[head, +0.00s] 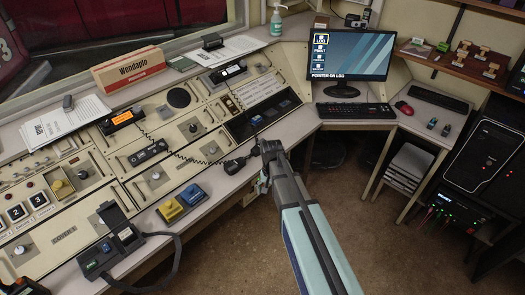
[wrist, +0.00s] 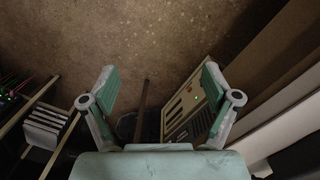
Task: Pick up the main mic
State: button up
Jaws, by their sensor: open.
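A dark hand mic (head: 233,166) on a coiled cord lies at the front edge of the sloped console, just left of my gripper; I take it for the main mic, though no label can be read. My gripper (head: 264,168) is at the console's front edge, beside the mic and partly hidden by my own arm. In the wrist view my gripper (wrist: 156,78) has its two fingers spread wide with nothing between them. That view looks down at the floor, and the mic does not show there.
The cord leads to a radio with an orange display (head: 122,117). Yellow (head: 171,210) and blue (head: 193,195) blocks sit on the console's front. A keyboard (head: 352,112) and monitor (head: 343,56) stand at the back right. The floor (head: 250,245) in front is clear.

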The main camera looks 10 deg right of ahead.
jog(key=w+r+m, duration=0.4)
jog(key=w+r, duration=1)
jog(key=w, duration=0.1)
notch_tip(320, 180, up, 9)
jog(key=m, duration=0.2)
send_over(261, 145)
jog(key=shift+t, duration=0.4)
notch_tip(261, 145, down, 11)
jog(key=p, duration=0.3)
jog(key=shift+s+a+f, duration=0.1)
jog(key=shift+f, duration=0.05)
jog(key=shift+f+p, duration=1.35)
jog(key=shift+f, duration=1.3)
jog(key=shift+s, duration=0.1)
jog(key=c, duration=1.5)
jog(key=shift+r, duration=0.1)
